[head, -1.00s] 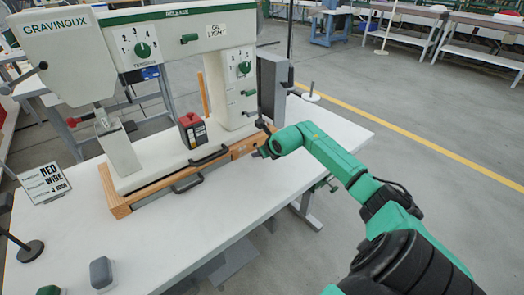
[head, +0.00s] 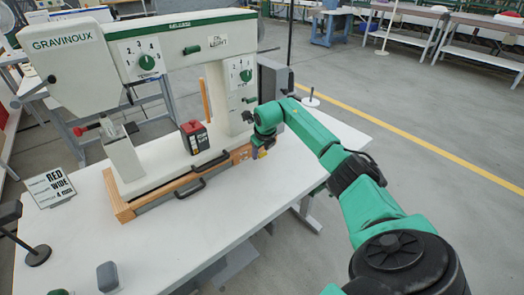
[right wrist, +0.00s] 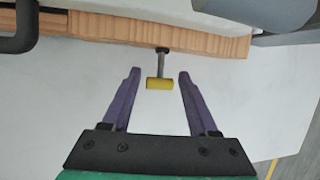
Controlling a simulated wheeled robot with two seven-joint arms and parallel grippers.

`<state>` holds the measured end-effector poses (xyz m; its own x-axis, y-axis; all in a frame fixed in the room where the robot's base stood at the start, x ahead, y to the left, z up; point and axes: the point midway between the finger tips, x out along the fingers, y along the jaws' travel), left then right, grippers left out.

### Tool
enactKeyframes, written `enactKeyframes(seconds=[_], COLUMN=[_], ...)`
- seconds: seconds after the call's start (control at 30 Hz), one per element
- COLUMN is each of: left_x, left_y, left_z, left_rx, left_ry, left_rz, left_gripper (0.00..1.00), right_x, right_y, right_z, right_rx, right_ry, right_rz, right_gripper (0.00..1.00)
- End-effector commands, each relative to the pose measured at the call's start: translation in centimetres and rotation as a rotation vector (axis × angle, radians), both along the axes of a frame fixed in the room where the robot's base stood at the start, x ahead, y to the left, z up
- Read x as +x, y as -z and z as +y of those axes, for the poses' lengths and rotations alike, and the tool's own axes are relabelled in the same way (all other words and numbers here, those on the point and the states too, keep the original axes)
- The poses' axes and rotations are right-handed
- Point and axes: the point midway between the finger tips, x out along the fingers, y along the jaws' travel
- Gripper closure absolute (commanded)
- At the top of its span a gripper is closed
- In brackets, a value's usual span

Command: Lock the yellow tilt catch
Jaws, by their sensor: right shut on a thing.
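The yellow tilt catch (right wrist: 159,84) is a short yellow crossbar on a metal stem. The stem comes out of the front face of the wooden base (right wrist: 205,42), near its right end in the head view. In the head view the right gripper (head: 262,153) points down at the base's right end and largely hides the catch. The white GRAVINOUX press (head: 158,160) stands on this base. My left gripper is not in view.
A black handle (head: 190,188) sticks out from the base's front. A red and black box (head: 195,137) stands on the press bed. A grey box (head: 272,80) is behind the right column. A sign (head: 49,187) stands at left. The white table's front (head: 185,235) is mostly clear.

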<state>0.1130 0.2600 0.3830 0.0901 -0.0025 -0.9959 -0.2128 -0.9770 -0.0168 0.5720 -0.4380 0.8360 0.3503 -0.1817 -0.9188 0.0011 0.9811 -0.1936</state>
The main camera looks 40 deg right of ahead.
Motion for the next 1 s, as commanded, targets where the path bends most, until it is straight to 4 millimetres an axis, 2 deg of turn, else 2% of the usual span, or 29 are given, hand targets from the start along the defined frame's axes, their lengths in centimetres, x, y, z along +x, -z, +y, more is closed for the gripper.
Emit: enactKeyframes(seconds=[0.4,0.97,1.0], left_x=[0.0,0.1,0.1], left_y=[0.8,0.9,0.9], left_z=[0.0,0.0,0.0], left_rx=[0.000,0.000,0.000], left_ry=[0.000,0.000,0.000], left_rz=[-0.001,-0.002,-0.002], left_gripper=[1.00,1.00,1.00], right_x=[0.7,0.7,0.7], right_y=[-0.6,-0.7,-0.7], right_z=[0.1,0.0,0.0], right_rx=[0.006,0.006,0.006], right_ry=[0.000,0.000,0.000], right_rz=[0.192,0.228,0.228], right_gripper=[0.96,0.96,0.36])
